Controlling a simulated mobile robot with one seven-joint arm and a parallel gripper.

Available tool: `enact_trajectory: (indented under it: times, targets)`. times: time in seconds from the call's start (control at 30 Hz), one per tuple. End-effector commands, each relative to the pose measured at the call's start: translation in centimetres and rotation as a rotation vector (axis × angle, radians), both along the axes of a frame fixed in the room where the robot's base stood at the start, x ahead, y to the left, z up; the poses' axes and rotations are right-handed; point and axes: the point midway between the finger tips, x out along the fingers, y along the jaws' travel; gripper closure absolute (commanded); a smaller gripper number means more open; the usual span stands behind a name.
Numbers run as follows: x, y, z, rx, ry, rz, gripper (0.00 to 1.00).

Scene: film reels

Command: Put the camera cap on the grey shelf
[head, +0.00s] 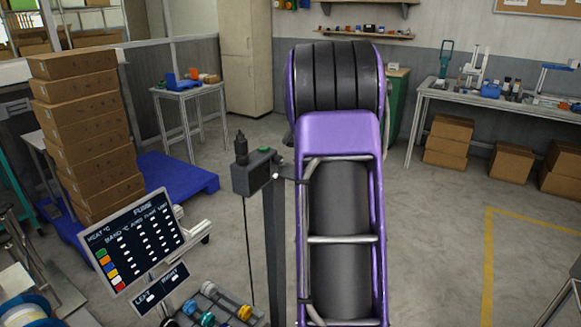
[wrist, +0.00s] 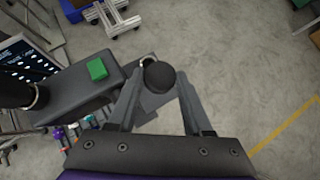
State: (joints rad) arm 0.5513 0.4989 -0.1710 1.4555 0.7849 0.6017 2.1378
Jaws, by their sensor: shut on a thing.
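My gripper (wrist: 158,82) shows in the wrist view, its two fingers closed on a small round black cap (wrist: 160,74). A dark grey slab (wrist: 75,103) lies just left of the fingers, with a green block and a black cylinder on it. In the head view the matching grey block (head: 253,176) tops a dark post, and it may be the grey shelf; I cannot be sure. My purple arm hides the gripper and the cap in the head view. I cannot tell whether the cap touches the slab.
Stacked boxes (head: 82,125) and a blue pallet (head: 175,180) are behind. A workbench (head: 500,102) is at the back right. The floor on the right is mostly clear.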

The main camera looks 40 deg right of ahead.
Motion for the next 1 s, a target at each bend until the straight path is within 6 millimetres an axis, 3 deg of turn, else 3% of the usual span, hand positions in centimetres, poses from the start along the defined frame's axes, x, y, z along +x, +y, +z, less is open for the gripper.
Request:
enact_trajectory:
  times: [0.03, 0.13, 0.6, 0.97, 1.0]
  targets:
    - [-0.1, 0.0, -1.5, 0.004, 0.003, -0.001, 1.0]
    - [-0.1, 0.0, -3.4, 0.002, 0.002, -0.002, 1.0]
    - [-0.1, 0.0, -8.6, 0.002, 0.001, -0.002, 1.0]
    - [0.0, 0.0, -9.1, 0.001, 0.001, -0.001, 1.0]
    - [0.0, 0.0, -9.1, 0.001, 0.001, -0.001, 0.48]
